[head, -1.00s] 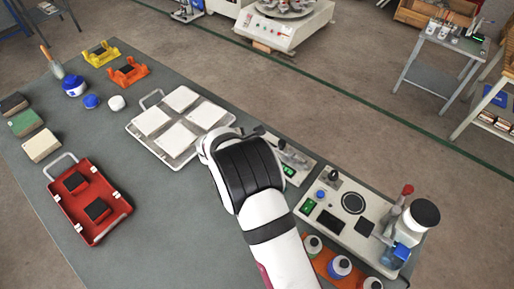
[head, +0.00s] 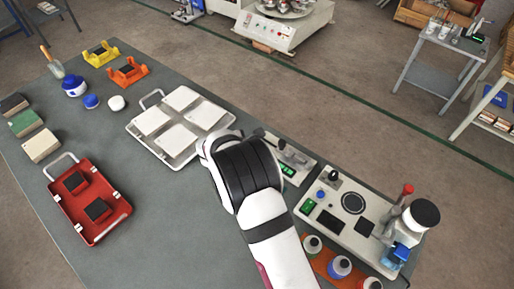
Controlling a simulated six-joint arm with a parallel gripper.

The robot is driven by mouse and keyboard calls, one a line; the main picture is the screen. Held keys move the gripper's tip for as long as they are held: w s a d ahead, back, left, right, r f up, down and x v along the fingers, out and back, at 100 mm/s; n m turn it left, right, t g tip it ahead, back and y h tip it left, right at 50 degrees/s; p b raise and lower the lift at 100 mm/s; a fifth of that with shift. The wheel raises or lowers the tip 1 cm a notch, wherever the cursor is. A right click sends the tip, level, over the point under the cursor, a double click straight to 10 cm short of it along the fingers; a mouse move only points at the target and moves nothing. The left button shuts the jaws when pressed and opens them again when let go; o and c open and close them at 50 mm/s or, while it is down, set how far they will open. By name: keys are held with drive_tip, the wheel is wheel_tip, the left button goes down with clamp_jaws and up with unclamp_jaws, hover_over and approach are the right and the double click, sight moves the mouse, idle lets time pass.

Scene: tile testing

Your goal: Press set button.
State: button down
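My arm reaches up from the bottom centre, and its wrist (head: 248,175) is over the table beside two grey bench devices. My gripper's fingers are hidden behind the wrist, so I cannot tell whether they are open or shut. No button label is readable, so I cannot tell which is the set button.
A light tray with white tiles (head: 177,138) lies left of the wrist. A red case (head: 110,222) is at the left. Bottles in an orange rack (head: 340,266) and a blue-and-white apparatus (head: 422,212) stand at the right. Bare table lies left of my arm.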

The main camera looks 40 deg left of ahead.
drive_tip(key=shift+f, duration=0.45)
idle(0.6)
drive_tip(key=shift+r, duration=0.85)
wheel_tip(320, 180, up, 5)
drive_tip(key=shift+r, duration=0.1)
idle(0.8)
